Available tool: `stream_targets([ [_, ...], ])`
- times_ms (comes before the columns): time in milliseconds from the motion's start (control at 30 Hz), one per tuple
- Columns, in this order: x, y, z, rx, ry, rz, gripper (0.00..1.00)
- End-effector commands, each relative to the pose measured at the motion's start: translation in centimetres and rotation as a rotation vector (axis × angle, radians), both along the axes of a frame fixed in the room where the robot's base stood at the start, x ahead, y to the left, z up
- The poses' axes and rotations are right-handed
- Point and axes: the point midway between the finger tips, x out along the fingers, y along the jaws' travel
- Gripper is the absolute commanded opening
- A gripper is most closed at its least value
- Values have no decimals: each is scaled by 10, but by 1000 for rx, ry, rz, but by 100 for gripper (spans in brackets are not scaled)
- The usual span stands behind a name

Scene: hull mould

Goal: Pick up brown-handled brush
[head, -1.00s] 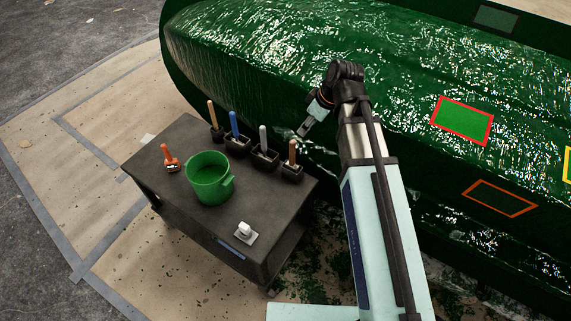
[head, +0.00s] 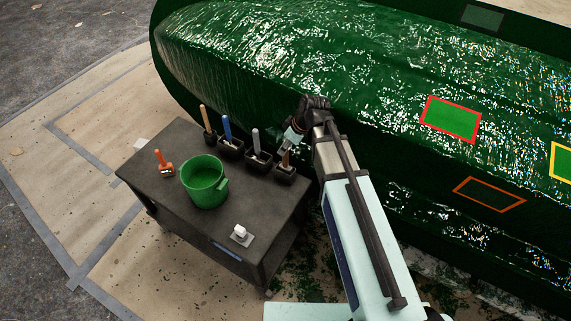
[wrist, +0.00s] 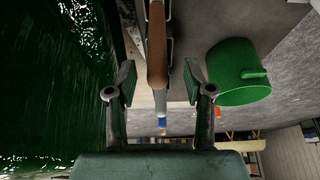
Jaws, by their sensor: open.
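The brown-handled brush (head: 286,158) stands upright in the rightmost dark holder (head: 284,174) on the table, near the hull. My gripper (head: 288,147) is at the top of its handle and partly hides it. In the wrist view, the brown handle (wrist: 157,45) lies between the two spread fingers of my gripper (wrist: 158,82), with a gap on each side. The gripper is open and holds nothing. The brush's bristles are hidden in the holder.
Brushes with grey (head: 256,141), blue (head: 227,127) and tan (head: 206,118) handles stand left of it in a row. A green bucket (head: 204,183), an orange-handled tool (head: 159,160) and a white item (head: 240,234) share the dark table (head: 150,192). The green hull (head: 300,60) is close behind.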

Motion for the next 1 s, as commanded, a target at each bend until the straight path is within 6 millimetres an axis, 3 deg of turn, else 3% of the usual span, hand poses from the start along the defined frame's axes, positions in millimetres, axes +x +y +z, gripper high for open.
stream_targets([
  [433,11,13,-41,0,2,0,52],
  [767,11,15,-47,0,0,-1,52],
  [900,11,15,-47,0,0,-1,6],
  [933,11,15,-47,0,0,0,0],
  [1000,11,15,-47,0,0,-1,0],
])
